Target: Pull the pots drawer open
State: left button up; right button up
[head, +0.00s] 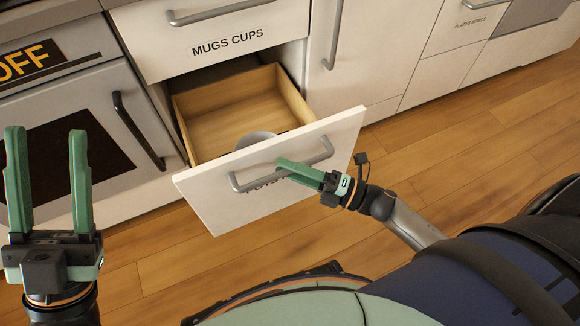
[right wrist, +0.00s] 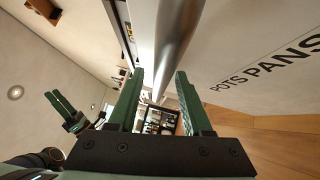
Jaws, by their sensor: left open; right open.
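The pots drawer, with a white front (head: 215,200) partly lettered "POTS", is pulled out and its wooden inside shows. A rounded grey item (head: 255,137) lies in it, partly hidden by the front. My right gripper (head: 285,165) is at the drawer's grey bar handle (head: 240,185). In the right wrist view, the open right gripper (right wrist: 160,75) has the handle bar (right wrist: 178,35) running between or just beyond its fingertips; I cannot tell which. "POTS PANS" shows on the drawer front (right wrist: 240,110). My left gripper (head: 46,135) is open and empty, upright at the left.
The "MUGS CUPS" drawer (head: 225,60) above is shut. An oven (head: 100,110) with a dark handle stands left of the drawer. Shut white cabinets (head: 375,50) are to the right. The wooden floor (head: 450,150) at right is clear. My base fills the bottom right.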

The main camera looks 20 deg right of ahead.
jog(key=p+v, duration=0.1)
jog(key=v, duration=1.1)
jog(key=shift+s+d, duration=0.2)
